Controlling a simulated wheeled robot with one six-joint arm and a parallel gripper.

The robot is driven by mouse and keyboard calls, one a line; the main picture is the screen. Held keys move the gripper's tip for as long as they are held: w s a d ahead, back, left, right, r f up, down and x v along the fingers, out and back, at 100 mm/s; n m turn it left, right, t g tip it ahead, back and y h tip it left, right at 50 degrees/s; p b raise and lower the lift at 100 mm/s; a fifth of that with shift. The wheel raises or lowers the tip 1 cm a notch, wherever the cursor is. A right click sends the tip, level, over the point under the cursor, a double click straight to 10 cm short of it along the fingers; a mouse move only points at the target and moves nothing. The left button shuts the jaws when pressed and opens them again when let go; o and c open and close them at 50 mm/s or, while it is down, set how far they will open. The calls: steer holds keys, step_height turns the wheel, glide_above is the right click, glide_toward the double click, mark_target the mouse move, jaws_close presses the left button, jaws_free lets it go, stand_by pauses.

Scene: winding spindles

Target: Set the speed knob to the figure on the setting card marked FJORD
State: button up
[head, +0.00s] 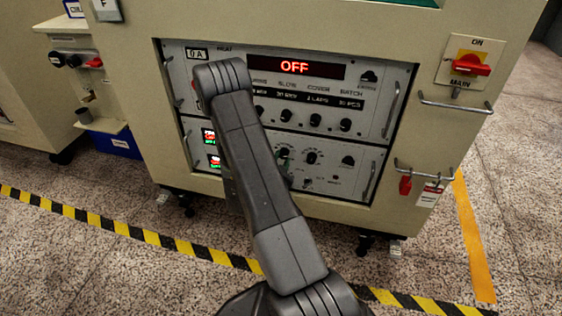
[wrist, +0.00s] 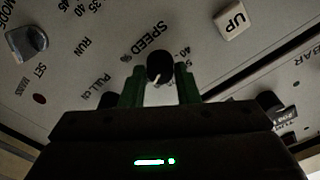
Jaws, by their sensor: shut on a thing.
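In the wrist view the black speed knob (wrist: 160,64), with a pale pointer line, sits on the grey panel beside the printed word SPEED. The view is turned, so the lettering runs tilted and partly upside down. The green fingers of my gripper (wrist: 160,82) are closed on the knob from both sides. Figures near 40 and 50 show around it, but the exact setting is hard to read. In the head view my arm hides the knob and most of my gripper. I cannot make out a card marked FJORD.
A red display (head: 294,67) reads OFF above a row of small knobs. Metal handles and a red MAIN switch (head: 470,64) are at the right. Striped tape crosses the floor.

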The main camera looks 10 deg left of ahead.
steer(key=shift+m, duration=0.6)
steer(key=o, duration=1)
steer(key=shift+c, duration=0.2)
steer(key=s+p, duration=0.2)
steer(key=s, duration=1.1)
steer(key=shift+s+a+p, duration=0.25)
steer(key=shift+s+p, duration=0.1)
steer(key=shift+s, duration=0.05)
steer(key=shift+w, duration=0.15)
steer(key=w+b, duration=0.1)
steer(key=w, duration=0.8)
steer(key=w+b, duration=0.1)
steer(key=w, duration=0.3)
steer(key=shift+w+d+b, duration=0.25)
steer(key=shift+w+b, duration=0.05)
steer(key=shift+b, duration=0.05)
